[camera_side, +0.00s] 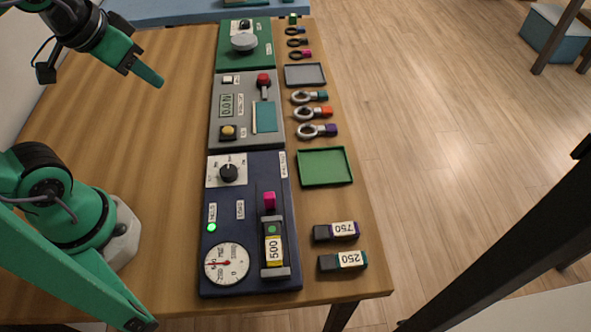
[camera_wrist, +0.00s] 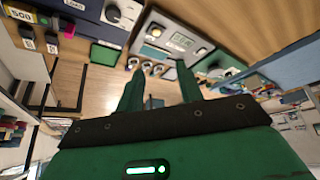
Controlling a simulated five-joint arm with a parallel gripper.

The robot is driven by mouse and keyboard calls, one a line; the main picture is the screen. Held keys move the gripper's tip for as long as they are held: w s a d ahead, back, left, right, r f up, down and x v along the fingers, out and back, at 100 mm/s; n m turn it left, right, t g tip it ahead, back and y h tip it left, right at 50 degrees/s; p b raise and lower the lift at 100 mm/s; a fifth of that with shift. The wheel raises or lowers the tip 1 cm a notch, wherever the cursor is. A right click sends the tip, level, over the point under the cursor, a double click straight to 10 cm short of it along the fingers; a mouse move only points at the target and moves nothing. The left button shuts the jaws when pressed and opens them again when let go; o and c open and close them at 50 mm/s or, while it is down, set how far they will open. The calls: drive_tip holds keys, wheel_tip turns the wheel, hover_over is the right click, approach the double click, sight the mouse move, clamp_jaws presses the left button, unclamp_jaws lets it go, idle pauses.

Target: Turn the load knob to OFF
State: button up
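The load knob (camera_side: 229,173) is a round black knob on a white dial plate, on the dark blue panel (camera_side: 212,284). The plate's markings are too small to read, so its setting cannot be told. In the wrist view the knob (camera_wrist: 113,14) shows at the top, left of my fingers, by a label that seems to read LOAD. My gripper (camera_wrist: 158,72) is open and empty, with its two green fingers apart. In the side view my gripper (camera_side: 158,80) is in the air at upper left, well away from the knob.
The blue panel also has a gauge (camera_side: 227,264), a lit green lamp (camera_side: 211,227) and a 500 block (camera_side: 274,248). Blocks marked 750 (camera_side: 336,232) and 250 (camera_side: 343,261) lie to its right. A grey panel (camera_side: 246,145) stands behind. The wood left of the panels is clear.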

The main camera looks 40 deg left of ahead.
drive_tip(key=o, duration=0.4)
drive_tip(key=shift+o, duration=0.2)
drive_tip(key=m+g, duration=0.6)
drive_tip(key=m, duration=1)
hover_over(229, 171)
wheel_tip(229, 171, down, 14)
drive_tip(key=shift+f, duration=0.1)
drive_tip(key=shift+f, duration=3.8)
